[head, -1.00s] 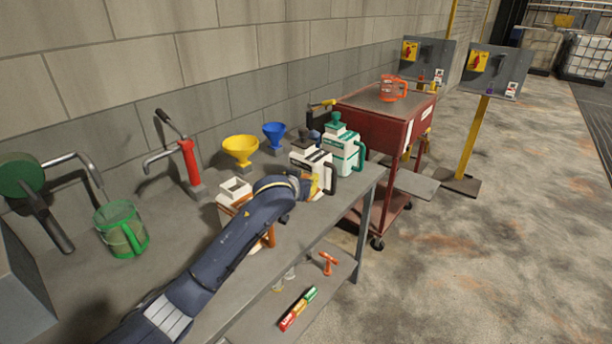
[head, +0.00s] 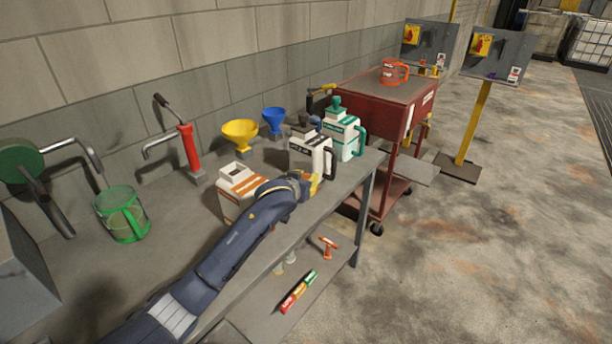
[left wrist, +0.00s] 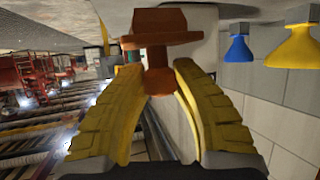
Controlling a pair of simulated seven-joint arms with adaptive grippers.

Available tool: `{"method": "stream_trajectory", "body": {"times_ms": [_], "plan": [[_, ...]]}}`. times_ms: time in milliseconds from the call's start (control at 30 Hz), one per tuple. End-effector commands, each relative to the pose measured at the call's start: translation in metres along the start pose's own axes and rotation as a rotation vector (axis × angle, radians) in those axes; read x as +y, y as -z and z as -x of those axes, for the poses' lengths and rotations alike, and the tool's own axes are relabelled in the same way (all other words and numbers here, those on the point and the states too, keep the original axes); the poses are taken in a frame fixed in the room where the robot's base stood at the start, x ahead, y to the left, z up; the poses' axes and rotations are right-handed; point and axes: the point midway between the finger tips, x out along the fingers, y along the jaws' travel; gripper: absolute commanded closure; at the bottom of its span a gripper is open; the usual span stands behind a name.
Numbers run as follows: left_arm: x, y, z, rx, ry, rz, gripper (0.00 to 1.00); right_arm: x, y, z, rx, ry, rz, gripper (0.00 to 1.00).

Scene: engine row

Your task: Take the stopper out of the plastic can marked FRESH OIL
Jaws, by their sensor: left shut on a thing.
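A white can with orange stripes (head: 235,187) stands on the bench with its square mouth open; its lettering is too small to read. My left gripper (head: 312,188) is at the bench's front edge, right of this can and in front of the black-marked one; the wrist hides part of it. In the left wrist view its yellow fingers (left wrist: 158,70) are shut on an orange-brown stopper (left wrist: 160,42), which is clear of the can. A black-marked can (head: 312,157) and a green-marked can (head: 343,138) stand farther along, each with its stopper on. My right gripper is out of view.
A yellow funnel (head: 240,138), a blue funnel (head: 274,119) and a red hand pump (head: 188,146) stand along the wall. The lower shelf holds an orange T-shaped piece (head: 328,245). A red cart (head: 370,105) stands beyond.

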Motion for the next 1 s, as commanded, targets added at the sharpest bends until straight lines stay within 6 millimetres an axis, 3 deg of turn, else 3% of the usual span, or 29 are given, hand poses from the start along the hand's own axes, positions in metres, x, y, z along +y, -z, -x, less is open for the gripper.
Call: {"method": "stream_trajectory", "body": {"times_ms": [600, 1000], "plan": [[0.000, -0.032, -0.013, -0.001, 0.000, 0.001, 1.00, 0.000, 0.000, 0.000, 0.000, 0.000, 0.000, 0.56], [0.000, -0.041, -0.017, 0.000, 0.000, 0.001, 1.00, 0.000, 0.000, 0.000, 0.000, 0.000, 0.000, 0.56]]}}
